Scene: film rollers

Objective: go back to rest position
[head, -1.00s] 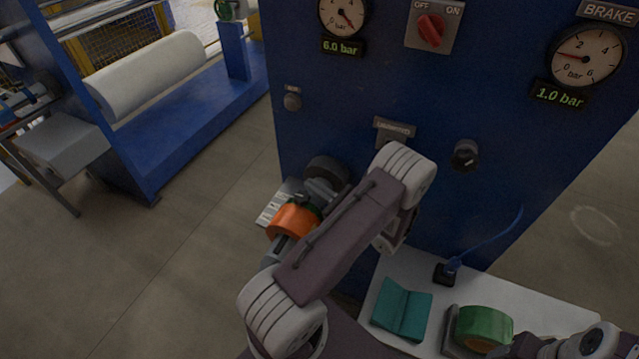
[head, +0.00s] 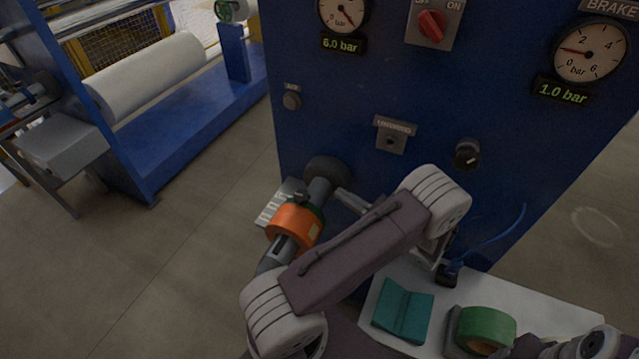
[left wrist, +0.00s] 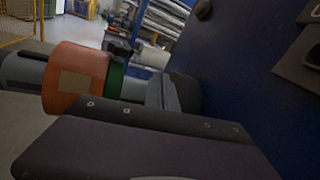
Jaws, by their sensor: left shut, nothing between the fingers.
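My left gripper (head: 346,200) is shut and empty, in front of the blue machine cabinet. It is close to the right side of a grey shaft (head: 319,190) that sticks out of the cabinet; a small gap seems to lie between them, but contact is hard to judge. An orange roll (head: 291,226) with a green part behind it sits around the shaft; it also shows at left in the left wrist view (left wrist: 75,78). My left forearm crosses the middle of the head view. Part of my right arm shows at the lower right; its gripper is not seen.
The blue cabinet (head: 350,100) carries gauges, a red switch (head: 431,25) and a knob (head: 467,153). A white table (head: 545,310) holds a teal cloth (head: 403,310), a green roll (head: 485,328) and a black plug with a blue cable (head: 447,275). Open floor lies at left.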

